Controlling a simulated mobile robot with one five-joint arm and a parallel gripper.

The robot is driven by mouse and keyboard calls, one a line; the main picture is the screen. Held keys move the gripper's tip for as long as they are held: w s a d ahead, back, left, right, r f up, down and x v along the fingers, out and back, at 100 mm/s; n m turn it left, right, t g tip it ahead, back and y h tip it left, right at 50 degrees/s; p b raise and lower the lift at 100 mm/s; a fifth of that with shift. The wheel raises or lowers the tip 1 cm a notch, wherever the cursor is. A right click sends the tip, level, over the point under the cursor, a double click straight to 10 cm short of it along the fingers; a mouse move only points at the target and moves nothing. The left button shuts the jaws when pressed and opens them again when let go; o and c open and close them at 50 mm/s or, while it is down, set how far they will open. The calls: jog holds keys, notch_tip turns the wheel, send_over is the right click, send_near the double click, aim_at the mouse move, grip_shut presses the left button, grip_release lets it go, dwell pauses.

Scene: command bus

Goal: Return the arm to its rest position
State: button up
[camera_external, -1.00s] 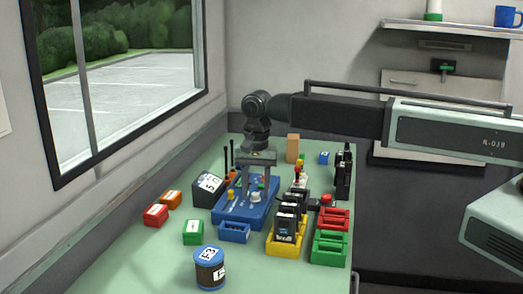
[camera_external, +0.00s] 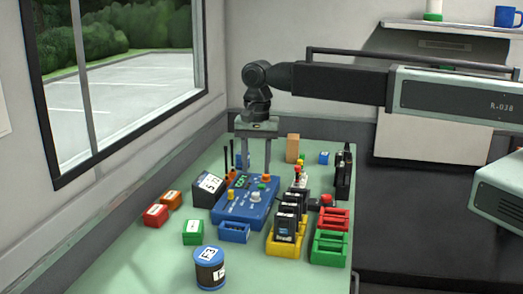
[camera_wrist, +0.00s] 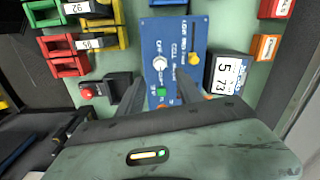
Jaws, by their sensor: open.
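My gripper (camera_external: 255,154) hangs from my arm, pointing down over the far end of the blue control panel (camera_external: 232,211). Its two fingers are apart with nothing between them, and it looks clear of the panel in the external view. The panel carries a white knob, a yellow knob, a green button and a display. In the wrist view the dark fingers (camera_wrist: 160,98) reach over the panel (camera_wrist: 160,35) near its green button, which shows between them. My arm is stretched out nearly level from the right.
A black box with a number label (camera_external: 208,188) stands left of the panel. Black radios (camera_external: 287,215) stand in a yellow rack, beside red and green trays (camera_external: 331,247). A blue-lidded canister (camera_external: 209,270) is at the front. A wooden block (camera_external: 292,148) stands at the back.

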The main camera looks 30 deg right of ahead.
jog(key=w+d+r+n+t, duration=0.1)
jog(key=w+d+n, duration=0.15)
jog(key=d, duration=1.85)
jog(key=w+d+n+t, duration=0.1)
jog(key=d+n, duration=0.2)
jog(key=d, duration=1.8)
jog(key=s+f+n+g, duration=0.1)
jog(key=s+g, duration=0.1)
jog(key=s, duration=0.8)
jog(key=shift+a, duration=0.35)
